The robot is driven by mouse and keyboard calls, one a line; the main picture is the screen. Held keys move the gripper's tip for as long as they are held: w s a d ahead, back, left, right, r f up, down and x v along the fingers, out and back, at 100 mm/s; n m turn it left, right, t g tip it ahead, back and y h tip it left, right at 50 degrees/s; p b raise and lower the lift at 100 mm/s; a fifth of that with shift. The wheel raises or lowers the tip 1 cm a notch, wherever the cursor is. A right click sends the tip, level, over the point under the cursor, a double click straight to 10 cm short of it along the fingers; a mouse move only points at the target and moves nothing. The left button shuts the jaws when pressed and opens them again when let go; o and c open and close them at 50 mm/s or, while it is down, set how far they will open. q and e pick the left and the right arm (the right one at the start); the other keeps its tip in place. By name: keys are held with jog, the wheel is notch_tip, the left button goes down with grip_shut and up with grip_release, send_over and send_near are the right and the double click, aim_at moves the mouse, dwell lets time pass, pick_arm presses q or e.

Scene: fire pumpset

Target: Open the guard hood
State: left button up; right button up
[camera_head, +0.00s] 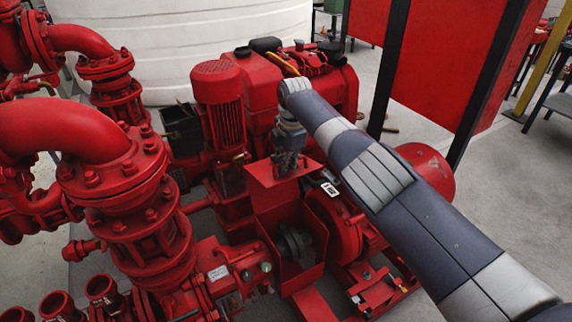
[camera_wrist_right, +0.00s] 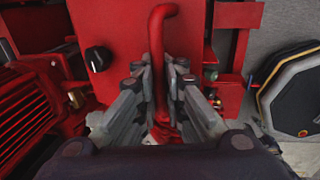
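The red guard hood (camera_head: 284,181) is at the middle of the head view, above a red box-shaped housing (camera_head: 314,212). A dark coupling (camera_head: 293,244) shows inside the housing's open side. My right gripper (camera_head: 290,158) is at the hood, with my arm reaching in from the lower right. In the right wrist view a bent red bar (camera_wrist_right: 158,50), seemingly the hood's handle, runs between the fingers of my right gripper (camera_wrist_right: 160,72). The fingers lie close against both its sides and look shut on it. Fingertip contact is partly hidden. My left gripper is out of view.
Large red pipes (camera_head: 60,135) and valves fill the left. A ribbed red motor (camera_head: 218,105) stands beside the hood. Grey floor (camera_head: 515,200) is clear at right.

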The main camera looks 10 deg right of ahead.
jog(key=shift+o, duration=0.7)
jog(key=shift+d+r, duration=0.1)
jog(key=shift+r, duration=0.25)
jog(key=shift+s, duration=0.1)
jog(key=shift+f, duration=0.1)
notch_tip(320, 180, up, 12)
jog(key=s, duration=0.2)
jog(key=shift+d, duration=0.35)
